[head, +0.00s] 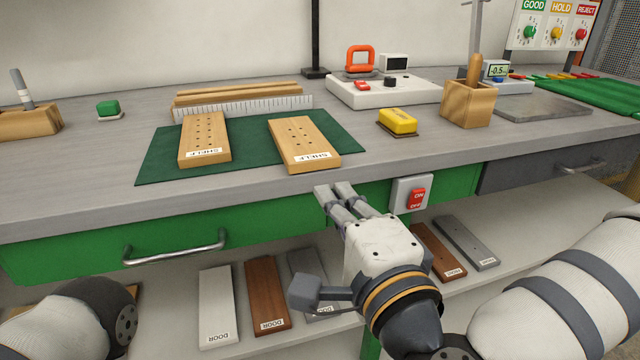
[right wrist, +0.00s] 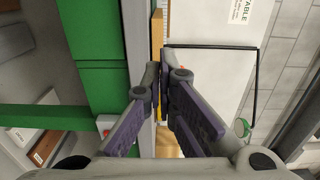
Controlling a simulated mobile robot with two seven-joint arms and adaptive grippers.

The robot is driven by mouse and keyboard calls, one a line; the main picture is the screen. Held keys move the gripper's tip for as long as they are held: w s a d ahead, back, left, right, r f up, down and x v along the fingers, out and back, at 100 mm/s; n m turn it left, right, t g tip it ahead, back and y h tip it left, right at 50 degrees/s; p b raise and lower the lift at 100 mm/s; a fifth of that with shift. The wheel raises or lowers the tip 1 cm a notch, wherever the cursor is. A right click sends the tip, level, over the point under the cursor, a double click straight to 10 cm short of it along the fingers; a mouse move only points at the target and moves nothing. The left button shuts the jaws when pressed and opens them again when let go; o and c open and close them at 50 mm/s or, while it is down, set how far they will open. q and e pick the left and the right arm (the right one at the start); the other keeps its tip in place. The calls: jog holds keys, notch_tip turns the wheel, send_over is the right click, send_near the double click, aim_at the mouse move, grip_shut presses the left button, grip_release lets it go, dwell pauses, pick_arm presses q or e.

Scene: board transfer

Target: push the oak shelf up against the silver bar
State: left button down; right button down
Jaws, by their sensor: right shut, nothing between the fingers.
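Two pale oak boards marked SHELF lie flat on a dark green mat (head: 258,155) in the head view. The left oak shelf (head: 205,140) has its far end at the silver bar (head: 245,107), a long strip with ruler-like marks. The right oak shelf (head: 302,145) lies with its far end apart from the bar, with green mat showing between. My right gripper (head: 334,190) is shut and empty at the table's front edge, just nearer than the right shelf's near end. Its closed fingers also show in the right wrist view (right wrist: 161,88). My left gripper is out of view.
Wooden strips (head: 238,92) lie behind the bar. A yellow block (head: 398,121) and a wooden holder (head: 468,104) stand right of the mat. A red switch (head: 416,198) sits on the table front, close to my right gripper. Several boards lie on the lower shelf.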

aim_at(314, 161)
jog(key=x, duration=0.7)
jog(key=shift+r, duration=0.3)
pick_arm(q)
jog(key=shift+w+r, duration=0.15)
pick_arm(e)
jog(key=shift+s, duration=0.1)
